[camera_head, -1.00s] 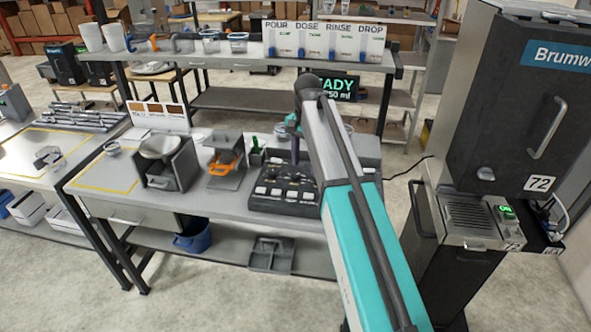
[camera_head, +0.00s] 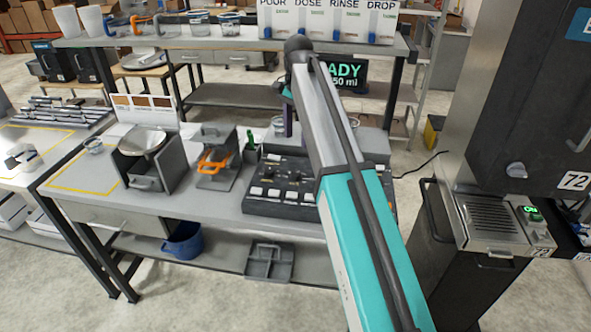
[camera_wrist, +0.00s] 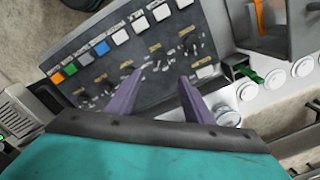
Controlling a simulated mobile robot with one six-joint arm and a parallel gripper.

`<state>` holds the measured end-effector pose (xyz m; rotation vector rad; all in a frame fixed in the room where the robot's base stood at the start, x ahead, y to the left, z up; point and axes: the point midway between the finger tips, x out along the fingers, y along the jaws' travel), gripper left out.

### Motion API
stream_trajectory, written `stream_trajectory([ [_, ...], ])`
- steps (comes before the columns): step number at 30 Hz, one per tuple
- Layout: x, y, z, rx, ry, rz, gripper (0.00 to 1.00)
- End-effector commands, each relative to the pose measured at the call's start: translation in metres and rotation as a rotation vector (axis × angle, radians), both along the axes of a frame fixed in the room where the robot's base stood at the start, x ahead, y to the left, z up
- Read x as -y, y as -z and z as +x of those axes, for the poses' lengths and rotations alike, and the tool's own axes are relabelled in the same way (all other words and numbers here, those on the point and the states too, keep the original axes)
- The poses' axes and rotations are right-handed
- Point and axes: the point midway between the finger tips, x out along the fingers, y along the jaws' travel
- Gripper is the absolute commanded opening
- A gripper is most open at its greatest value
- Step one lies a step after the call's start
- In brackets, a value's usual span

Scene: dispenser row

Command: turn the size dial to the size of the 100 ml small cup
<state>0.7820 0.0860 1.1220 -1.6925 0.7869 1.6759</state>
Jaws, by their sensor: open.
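The black control panel (camera_head: 287,208) stands on the bench and fills the upper middle of the wrist view (camera_wrist: 140,60). It carries several dark dials and a row of buttons. One dial (camera_wrist: 190,43) sits at the panel's right side; the labels are too small to read, so I cannot tell which is the size dial. My gripper (camera_wrist: 157,88) is open, its two purple fingers apart and empty over the panel. In the head view my gripper (camera_head: 288,122) points down above the panel, partly hidden by my arm. The 100 ml small cup cannot be made out.
A display (camera_head: 350,73) behind my arm reads "ADY" and "50 ml", its left part hidden. An orange-handled device (camera_head: 213,160) and a funnel-like bowl station (camera_head: 147,160) stand left of the panel. Several cups (camera_head: 140,25) line the shelf. A tall dark machine (camera_head: 525,100) stands at right.

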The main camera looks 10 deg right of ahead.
Motion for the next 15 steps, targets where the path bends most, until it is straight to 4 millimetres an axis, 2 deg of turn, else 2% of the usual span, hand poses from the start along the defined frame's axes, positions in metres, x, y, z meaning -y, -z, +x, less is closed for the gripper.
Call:
stream_trajectory([
  [8,0.000,0.006,0.000,-0.001,-0.001,-0.001,0.46],
  [15,0.000,0.025,-0.001,-0.002,-0.001,0.000,0.46],
])
